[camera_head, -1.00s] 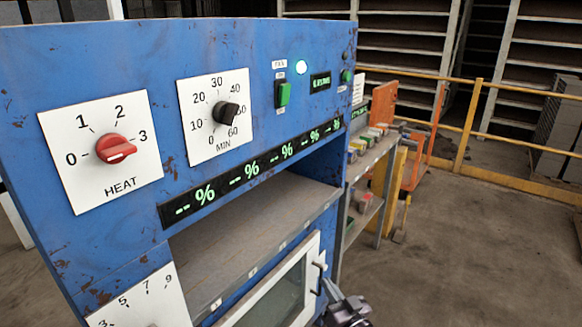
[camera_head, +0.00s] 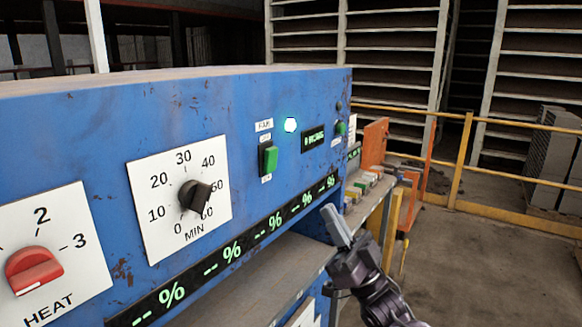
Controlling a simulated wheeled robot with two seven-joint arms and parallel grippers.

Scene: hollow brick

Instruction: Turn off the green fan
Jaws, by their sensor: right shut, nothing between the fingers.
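The green fan switch (camera_head: 270,158) is a rocker in a dark frame on the blue panel, under a small white label reading something like FAN (camera_head: 264,125). A round lamp (camera_head: 290,125) beside it glows pale green-white. My right gripper (camera_head: 332,215) is in front of the panel's right end, below and to the right of the switch and apart from it. Its fingers are shut with nothing between them and point up and to the left. My left gripper is out of view.
The blue cabinet (camera_head: 90,130) carries a red heat knob (camera_head: 34,270), a black minute knob (camera_head: 195,195) and a strip of percent displays (camera_head: 222,262). A small green button (camera_head: 341,128) is at the panel's right. A shelf (camera_head: 255,285) juts out below. Yellow railing (camera_head: 460,160) stands behind open floor.

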